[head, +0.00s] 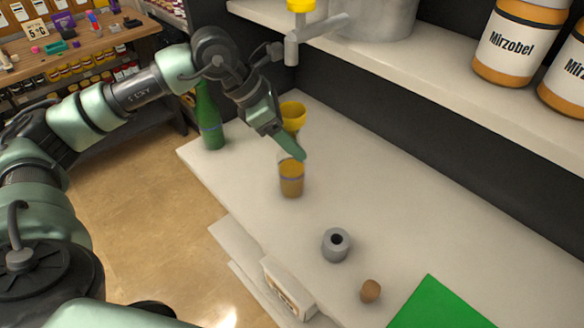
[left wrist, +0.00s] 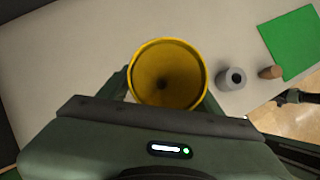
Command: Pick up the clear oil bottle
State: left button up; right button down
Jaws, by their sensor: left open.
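The clear oil bottle (head: 291,178) stands upright on the pale counter (head: 400,215) in the head view, with amber oil inside. A yellow funnel (head: 292,112) shows above it; my gripper hides the bottle's neck, so I cannot see how the two meet. In the left wrist view the funnel (left wrist: 168,75) is seen from above and hides the bottle. My left gripper (head: 285,142) is open, with its fingers at bottle-neck height just under the funnel's cone. I cannot tell whether they touch the bottle. My right gripper is not clearly visible.
A green bottle (head: 209,120) stands left of the gripper near the counter edge. A grey cylinder (head: 336,245), a cork (head: 370,291) and a green mat (head: 440,306) lie nearer. A shelf (head: 440,85) with a metal pot and Mirzobel jars overhangs behind. The counter's right side is clear.

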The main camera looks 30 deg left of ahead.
pick_arm(q)
jog(key=c, duration=1.3)
jog(key=shift+s, duration=0.1)
grip_shut()
